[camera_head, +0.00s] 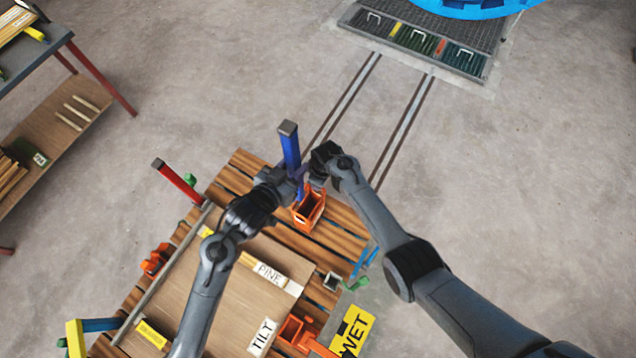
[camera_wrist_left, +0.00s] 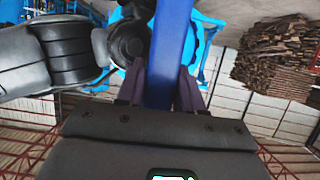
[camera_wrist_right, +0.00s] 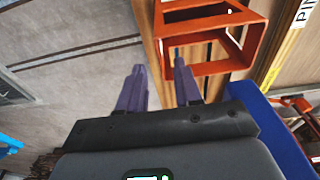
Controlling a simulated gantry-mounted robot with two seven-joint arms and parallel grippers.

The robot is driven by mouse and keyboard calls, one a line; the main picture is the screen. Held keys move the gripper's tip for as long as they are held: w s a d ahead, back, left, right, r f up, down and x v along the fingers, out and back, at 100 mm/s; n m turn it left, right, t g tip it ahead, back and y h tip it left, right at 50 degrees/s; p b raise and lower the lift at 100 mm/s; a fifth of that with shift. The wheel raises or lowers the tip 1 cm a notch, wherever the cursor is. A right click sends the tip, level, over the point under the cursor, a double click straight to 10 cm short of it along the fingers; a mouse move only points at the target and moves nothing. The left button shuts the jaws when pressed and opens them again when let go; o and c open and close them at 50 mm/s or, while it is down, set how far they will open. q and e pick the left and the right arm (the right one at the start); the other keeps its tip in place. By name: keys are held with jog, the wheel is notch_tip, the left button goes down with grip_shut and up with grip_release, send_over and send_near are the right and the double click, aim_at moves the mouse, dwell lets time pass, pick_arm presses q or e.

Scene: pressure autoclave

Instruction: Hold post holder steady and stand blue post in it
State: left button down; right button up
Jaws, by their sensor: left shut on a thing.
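The blue post (camera_head: 291,150) stands nearly upright, with a grey cap on top. My left gripper (camera_head: 301,178) is shut on it; the left wrist view shows the post (camera_wrist_left: 166,50) between the fingers (camera_wrist_left: 160,92). The orange post holder (camera_head: 317,207) is an open box at the pallet's far edge, just below the post. In the right wrist view the post's lower end (camera_wrist_right: 262,115) shows beside the holder (camera_wrist_right: 207,68), apparently outside it. My right gripper (camera_wrist_right: 158,68) is open, fingertips at the holder's near side; contact cannot be told. The head view mostly hides these fingers.
The slatted pallet (camera_head: 345,215) carries a board (camera_head: 240,300) with PINE and TILT labels. A red post (camera_head: 178,182) stands at its left corner. More orange holders (camera_head: 295,330) sit near the front. The floor beyond is clear up to the grate (camera_head: 420,45).

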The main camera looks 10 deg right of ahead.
jog(key=shift+w+a+f, duration=0.1)
jog(key=shift+a+f, duration=0.05)
jog(key=shift+f, duration=1.6)
jog(key=shift+c, duration=0.3)
grip_shut()
